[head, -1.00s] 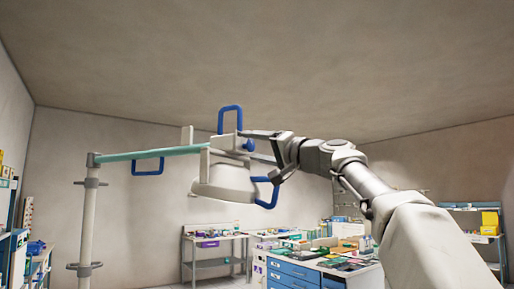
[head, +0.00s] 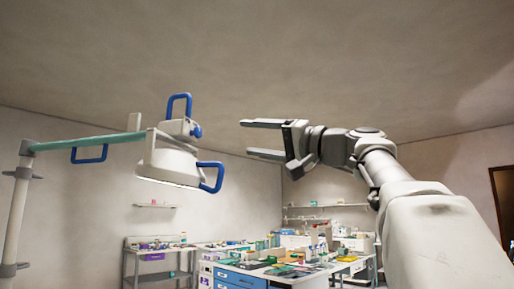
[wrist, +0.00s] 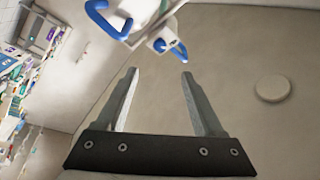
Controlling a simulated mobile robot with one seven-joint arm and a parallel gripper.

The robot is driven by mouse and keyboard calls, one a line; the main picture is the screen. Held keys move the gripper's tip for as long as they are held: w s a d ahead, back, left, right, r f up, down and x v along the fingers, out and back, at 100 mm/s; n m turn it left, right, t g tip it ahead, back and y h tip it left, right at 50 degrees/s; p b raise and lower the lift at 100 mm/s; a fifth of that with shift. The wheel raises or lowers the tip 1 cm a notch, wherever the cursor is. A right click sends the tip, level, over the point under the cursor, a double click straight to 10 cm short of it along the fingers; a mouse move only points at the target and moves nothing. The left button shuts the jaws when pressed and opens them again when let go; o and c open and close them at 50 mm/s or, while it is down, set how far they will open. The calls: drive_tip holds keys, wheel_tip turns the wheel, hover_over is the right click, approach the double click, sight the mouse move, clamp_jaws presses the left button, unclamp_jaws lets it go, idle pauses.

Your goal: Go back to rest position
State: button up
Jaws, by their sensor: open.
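My gripper (head: 264,139) is open and empty, raised in the air in the middle of the head view, its fingers pointing left. In the wrist view my gripper (wrist: 158,75) shows two parted fingers with nothing between them. The dental lamp (head: 168,162), white with blue handles, hangs to the left of my gripper, with a clear gap between them in the head view. The lamp also shows at the top of the wrist view (wrist: 150,14), beyond the fingertips.
The lamp's green arm (head: 85,142) runs left to a white pole (head: 15,210). Below stand a desk with blue drawers (head: 238,280) and a side table (head: 160,247), both cluttered. A wall shelf (head: 325,206) is behind. The air around my gripper looks free.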

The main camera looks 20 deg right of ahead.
drive_tip(key=shift+s+d, duration=0.2)
drive_tip(key=shift+s, duration=0.1)
drive_tip(key=shift+f, duration=0.1)
